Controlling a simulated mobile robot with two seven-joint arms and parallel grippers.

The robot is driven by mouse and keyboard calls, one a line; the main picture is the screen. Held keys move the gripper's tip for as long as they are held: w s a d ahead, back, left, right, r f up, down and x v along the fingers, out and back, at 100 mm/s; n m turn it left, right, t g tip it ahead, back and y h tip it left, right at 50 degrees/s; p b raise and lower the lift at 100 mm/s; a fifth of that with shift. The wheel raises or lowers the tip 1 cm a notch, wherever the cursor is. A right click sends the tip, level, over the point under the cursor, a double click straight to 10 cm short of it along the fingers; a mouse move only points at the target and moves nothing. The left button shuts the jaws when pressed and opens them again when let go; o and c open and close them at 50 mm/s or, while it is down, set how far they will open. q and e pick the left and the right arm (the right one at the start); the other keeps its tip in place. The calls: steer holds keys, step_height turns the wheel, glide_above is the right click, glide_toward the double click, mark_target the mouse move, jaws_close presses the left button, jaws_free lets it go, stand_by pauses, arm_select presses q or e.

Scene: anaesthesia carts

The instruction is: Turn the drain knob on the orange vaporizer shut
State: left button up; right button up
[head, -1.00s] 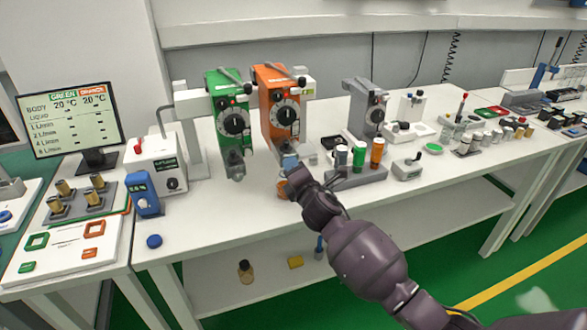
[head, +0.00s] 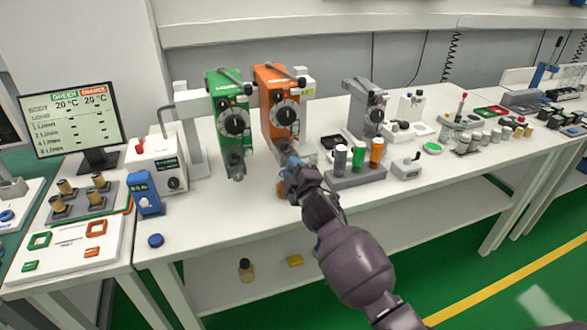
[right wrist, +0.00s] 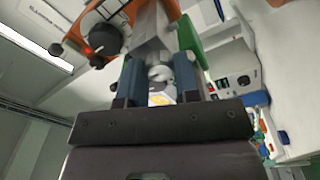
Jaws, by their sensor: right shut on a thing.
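In the right wrist view the two fingers of my right gripper (right wrist: 159,72) are shut on a small pale knob (right wrist: 160,74) under the vaporizer's grey lower part (right wrist: 150,45). A patch of yellow shows just below it. The knob's turn position cannot be read. The orange body (right wrist: 77,32) shows tilted at the upper left there. My left gripper is out of view.
The green vaporizer (head: 222,100) stands close on the left. A grey rack (head: 352,179) with grey, green and orange bottles is just right of my gripper. A grey vaporizer (head: 358,108) stands behind it. The table front left of my gripper is mostly clear, with a blue cap (head: 155,240).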

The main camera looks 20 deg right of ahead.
steer(key=shift+m, duration=0.5)
steer(key=o, duration=0.9)
steer(key=shift+o, duration=0.2)
steer(key=shift+s, duration=0.1)
steer(key=s, duration=1)
steer(key=shift+s+d+f+p, duration=0.3)
steer(key=shift+d+f, duration=0.05)
